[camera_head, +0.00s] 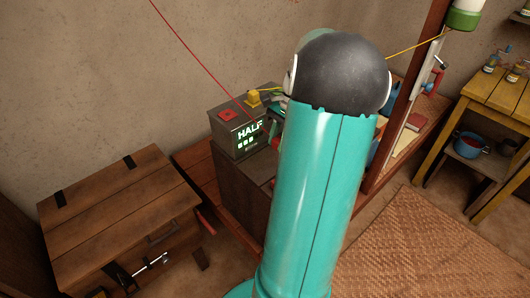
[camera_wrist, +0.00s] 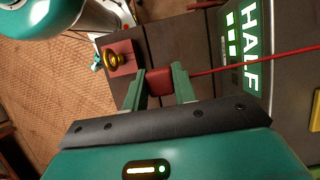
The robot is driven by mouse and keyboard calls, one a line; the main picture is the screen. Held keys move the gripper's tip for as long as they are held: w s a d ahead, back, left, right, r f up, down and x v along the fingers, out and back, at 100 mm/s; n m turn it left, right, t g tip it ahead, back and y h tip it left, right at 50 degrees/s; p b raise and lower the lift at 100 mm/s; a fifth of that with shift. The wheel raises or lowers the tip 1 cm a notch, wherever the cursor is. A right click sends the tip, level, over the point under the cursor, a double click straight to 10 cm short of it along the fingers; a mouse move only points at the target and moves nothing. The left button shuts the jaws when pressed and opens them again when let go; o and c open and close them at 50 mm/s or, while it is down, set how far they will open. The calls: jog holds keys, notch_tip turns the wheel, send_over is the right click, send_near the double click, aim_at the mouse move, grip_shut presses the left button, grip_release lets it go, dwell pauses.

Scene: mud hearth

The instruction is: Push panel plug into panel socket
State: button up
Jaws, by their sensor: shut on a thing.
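My gripper (camera_wrist: 158,88) is shut on a small red plug (camera_wrist: 160,81), held between its two green fingers. A red cable runs from the plug to the right, across the lit HALF display. In the head view my arm hides most of the gripper and plug. The grey box (camera_head: 240,132) with the HALF display stands on a dark cabinet. A red square fitting (camera_head: 229,114), which looks like the panel socket, is on its top. The plug is apart from this fitting, in front of the display side.
A yellow plug (camera_head: 254,97) with a yellow cable stands on the box top. A red block with a gold round part (camera_wrist: 119,58) lies near the fingers in the wrist view. A wooden chest (camera_head: 120,215) is left; a wooden post (camera_head: 405,105) is right.

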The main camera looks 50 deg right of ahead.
jog(key=s+d+r, duration=0.4)
jog(key=s+d, duration=0.1)
jog(key=s, duration=0.2)
jog(key=shift+s+d+r, duration=0.2)
jog(key=shift+d+r, duration=0.1)
jog(key=shift+d, duration=0.1)
notch_tip(320, 180, up, 8)
send_over(224, 116)
jog(key=d, duration=0.1)
jog(key=shift+s+d+f, duration=0.15)
jog(key=shift+f, duration=0.05)
jog(key=shift+f, duration=0.1)
jog(key=shift+f, duration=2.8)
jog(key=shift+f, duration=0.6)
